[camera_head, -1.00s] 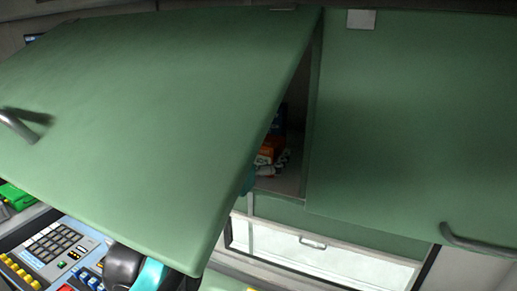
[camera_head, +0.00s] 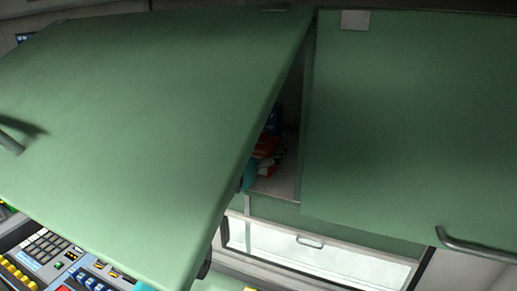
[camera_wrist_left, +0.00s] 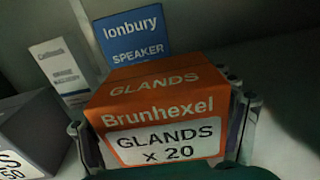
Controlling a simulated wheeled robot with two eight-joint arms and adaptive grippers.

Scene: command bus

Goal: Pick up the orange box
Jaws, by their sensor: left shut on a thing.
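The orange box (camera_wrist_left: 160,112), labelled "Brunhexel GLANDS x 20", fills the middle of the left wrist view. My left gripper (camera_wrist_left: 164,116) is shut on it, with a finger on each side. In the head view, the orange box (camera_head: 267,146) shows only in part inside the green cabinet, past the edge of the raised door. A teal part of my left gripper (camera_head: 249,175) shows just below it; the rest is behind the door. I cannot tell whether the box is clear of the shelf. My right gripper is not in view.
A blue "Ionbury SPEAKER" box (camera_wrist_left: 138,40) and a white box (camera_wrist_left: 62,72) stand behind. A grey box (camera_wrist_left: 35,130) is at left. The raised green door (camera_head: 140,130) hangs over a control panel (camera_head: 50,262). A closed green door (camera_head: 410,120) is at right.

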